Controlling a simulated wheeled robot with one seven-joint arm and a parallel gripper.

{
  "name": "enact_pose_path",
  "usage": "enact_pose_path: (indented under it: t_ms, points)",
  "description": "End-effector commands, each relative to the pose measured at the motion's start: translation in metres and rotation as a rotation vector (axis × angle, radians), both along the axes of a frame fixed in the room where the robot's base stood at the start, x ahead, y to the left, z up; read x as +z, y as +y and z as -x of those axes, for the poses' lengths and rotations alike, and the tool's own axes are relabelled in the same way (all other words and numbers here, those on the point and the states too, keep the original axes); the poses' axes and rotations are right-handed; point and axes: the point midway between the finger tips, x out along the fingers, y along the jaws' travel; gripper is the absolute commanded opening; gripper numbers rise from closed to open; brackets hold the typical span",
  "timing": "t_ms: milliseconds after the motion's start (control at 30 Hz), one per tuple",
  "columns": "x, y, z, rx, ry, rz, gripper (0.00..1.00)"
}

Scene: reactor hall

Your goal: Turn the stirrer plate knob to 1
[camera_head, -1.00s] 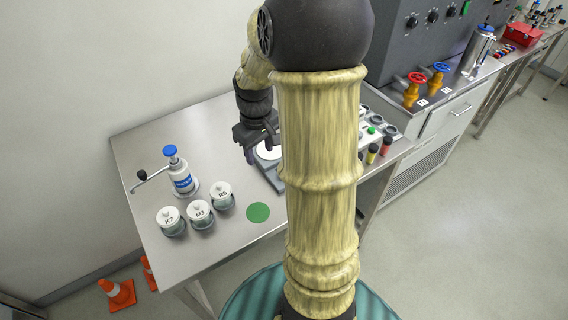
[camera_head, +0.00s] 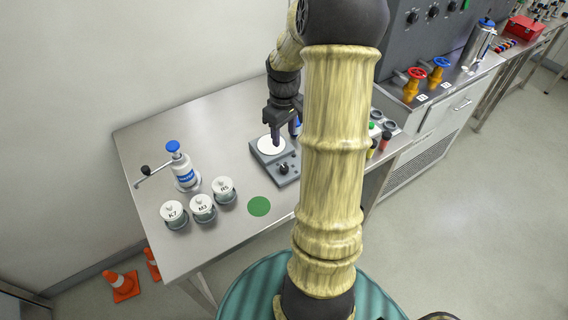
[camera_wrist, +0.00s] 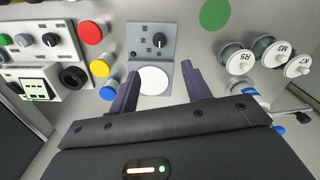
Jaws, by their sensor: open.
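The stirrer plate (camera_head: 287,180) is a grey unit with a round white top (camera_head: 270,147) on the steel table. Its black knob (camera_head: 284,168) sits on the front panel. In the wrist view the knob (camera_wrist: 159,40) shows beyond the white disc (camera_wrist: 152,80), with small marks around it too small to read. My gripper (camera_head: 286,141) is above the plate's white top, behind the knob and apart from it. In the wrist view my gripper (camera_wrist: 160,80) has its two dark fingers spread, with nothing between them.
Labelled jars, K7 (camera_head: 174,215), M3 (camera_head: 203,208) and R5 (camera_head: 223,190), stand left of a green disc (camera_head: 259,206). A blue-topped device with a crank (camera_head: 184,172) stands behind them. Red and yellow caps (camera_wrist: 93,32) and a switch panel (camera_wrist: 42,50) lie left in the wrist view.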

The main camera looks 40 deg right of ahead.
Motion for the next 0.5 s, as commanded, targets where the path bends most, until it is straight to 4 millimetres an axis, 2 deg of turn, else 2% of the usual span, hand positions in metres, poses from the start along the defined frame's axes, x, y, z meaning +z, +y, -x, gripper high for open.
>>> enact_pose_path:
  t_ms: [500]
  points:
    - [-0.093,0.001,0.001,0.0,0.005,-0.003,0.48]
